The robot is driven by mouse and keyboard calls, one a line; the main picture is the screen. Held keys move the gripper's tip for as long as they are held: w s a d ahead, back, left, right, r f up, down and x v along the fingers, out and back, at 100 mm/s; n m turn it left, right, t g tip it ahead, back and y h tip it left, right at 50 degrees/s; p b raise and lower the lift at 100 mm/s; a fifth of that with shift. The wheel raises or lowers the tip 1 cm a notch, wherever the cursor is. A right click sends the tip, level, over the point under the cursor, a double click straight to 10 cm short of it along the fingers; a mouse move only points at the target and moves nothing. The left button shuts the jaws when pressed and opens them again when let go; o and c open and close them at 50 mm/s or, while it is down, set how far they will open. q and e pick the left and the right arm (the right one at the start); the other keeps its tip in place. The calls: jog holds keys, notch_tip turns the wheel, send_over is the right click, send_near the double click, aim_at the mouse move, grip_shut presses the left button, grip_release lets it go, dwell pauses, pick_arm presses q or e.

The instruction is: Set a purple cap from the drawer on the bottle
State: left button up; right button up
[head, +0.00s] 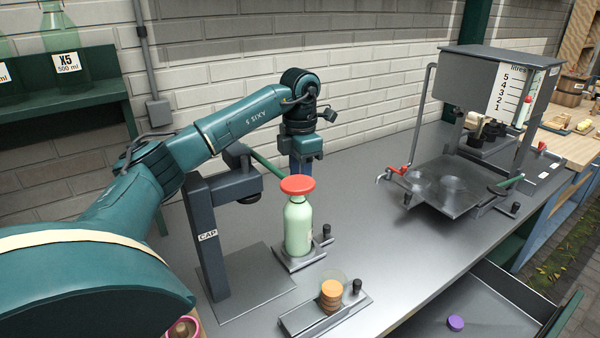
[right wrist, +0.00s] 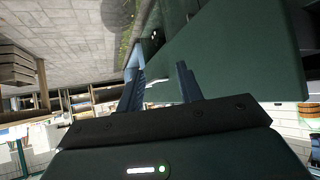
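A purple cap (head: 455,322) lies on the floor of the open drawer (head: 490,305) at the lower right of the head view. The pale green bottle (head: 298,228) stands upright on a small metal holder on the bench, with a wide red piece (head: 298,184) over its mouth. My right gripper is outside the head view. In the right wrist view its two fingers (right wrist: 158,90) stand apart with nothing visible between them.
The dark CAP press stand (head: 208,235) is left of the bottle. A holder with stacked orange discs (head: 331,293) is in front. A filling machine (head: 500,90) with a litre scale stands at the right. The bench between is clear. Green bottles are on the left shelf (head: 70,92).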

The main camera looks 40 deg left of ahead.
pick_arm(q)
jog(key=shift+r, duration=0.1)
dwell(0.4)
jog(key=shift+f, duration=0.35)
jog(key=o, duration=1)
jog(key=shift+c, duration=0.3)
jog(key=shift+c, duration=0.3)
jog(key=shift+r, duration=0.1)
